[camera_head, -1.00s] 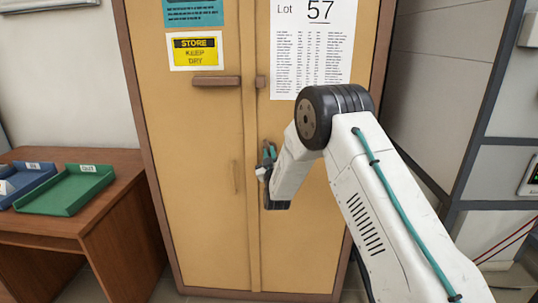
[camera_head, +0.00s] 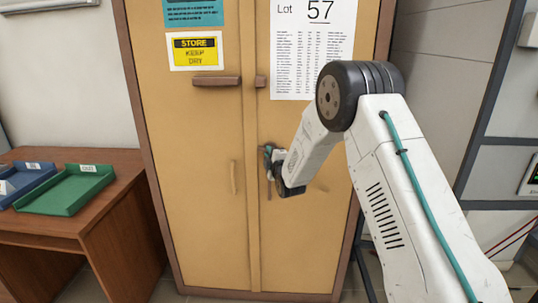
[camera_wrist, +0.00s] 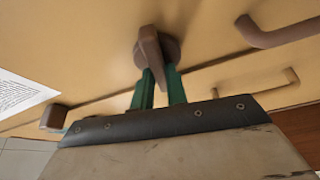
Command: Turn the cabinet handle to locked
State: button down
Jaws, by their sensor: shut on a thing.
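The tan two-door cabinet (camera_head: 200,130) stands ahead, both doors flush. In the wrist view, a brown cabinet handle (camera_wrist: 150,50) on a round base sits between the green fingers of my gripper (camera_wrist: 160,82), which is shut on it. The lever lies slanted, its end pointing toward the wrist. In the head view my gripper (camera_head: 268,152) is at the right door near the centre seam and hides most of the handle. No locked or unlocked mark is legible there.
A brown bar (camera_head: 216,81) is on the left door, with a small brown block (camera_head: 261,81) beside it across the seam. A pull handle (camera_head: 233,177) is on the left door. A desk (camera_head: 95,218) with a green tray (camera_head: 66,189) stands left.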

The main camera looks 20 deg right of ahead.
jog(key=shift+n+g, duration=0.4)
jog(key=shift+n, duration=0.6)
jog(key=c, duration=1.4)
grip_release()
jog(key=shift+a, duration=0.1)
jog(key=s, duration=0.7)
jog(key=shift+s+d, duration=0.35)
jog(key=shift+s, duration=0.05)
